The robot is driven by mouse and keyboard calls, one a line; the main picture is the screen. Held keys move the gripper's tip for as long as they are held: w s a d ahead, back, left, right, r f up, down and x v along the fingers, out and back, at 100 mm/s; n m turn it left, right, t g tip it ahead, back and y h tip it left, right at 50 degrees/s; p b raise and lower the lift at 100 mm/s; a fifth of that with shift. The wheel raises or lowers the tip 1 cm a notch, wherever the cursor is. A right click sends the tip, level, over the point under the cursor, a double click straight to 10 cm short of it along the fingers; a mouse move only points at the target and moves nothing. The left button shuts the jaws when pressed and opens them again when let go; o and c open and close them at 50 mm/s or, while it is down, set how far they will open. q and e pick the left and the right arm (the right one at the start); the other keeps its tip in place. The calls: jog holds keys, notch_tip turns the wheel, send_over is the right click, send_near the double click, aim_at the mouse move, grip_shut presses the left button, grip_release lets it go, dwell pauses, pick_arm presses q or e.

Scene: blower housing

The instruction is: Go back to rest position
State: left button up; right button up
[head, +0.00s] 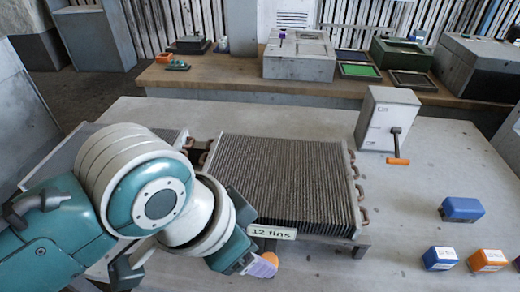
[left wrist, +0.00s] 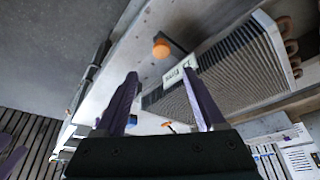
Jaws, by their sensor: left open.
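My left arm comes in from the left in the head view, and my left gripper (head: 262,266) is low over the table's front, just below the "12 fins" label (head: 272,232). In the left wrist view the purple fingers of the left gripper (left wrist: 165,100) stand apart with nothing held between them. The finned coil block (head: 285,180) lies on the table beyond the gripper, and it also shows in the left wrist view (left wrist: 235,70). An orange round knob (left wrist: 161,48) is beyond the fingertips, apart from them. My right gripper is not in view.
A white box with a lever (head: 388,120) stands behind the block's right side. Blue (head: 461,209) and orange (head: 487,260) small boxes sit at the right. A wooden bench (head: 220,80) with trays and cases runs along the back.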

pick_arm(q)
jog(key=shift+s+r, duration=0.1)
dwell(0.4)
jog(key=s+a+r+n+y+p, duration=0.1)
jog(key=s+a+r+n+y, duration=0.1)
jog(key=s+a+r+n, duration=0.4)
jog(key=s+a+r+n+y+p, duration=0.1)
jog(key=s+a+r+n, duration=0.15)
jog(key=s+a, duration=0.6)
notch_tip(320, 180, up, 29)
jog(key=m+p, duration=0.1)
jog(key=p, duration=2.8)
jog(key=shift+w+r, duration=0.15)
jog(key=shift+w, duration=0.15)
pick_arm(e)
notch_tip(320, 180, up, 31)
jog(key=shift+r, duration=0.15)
pick_arm(q)
jog(key=shift+a, duration=0.1)
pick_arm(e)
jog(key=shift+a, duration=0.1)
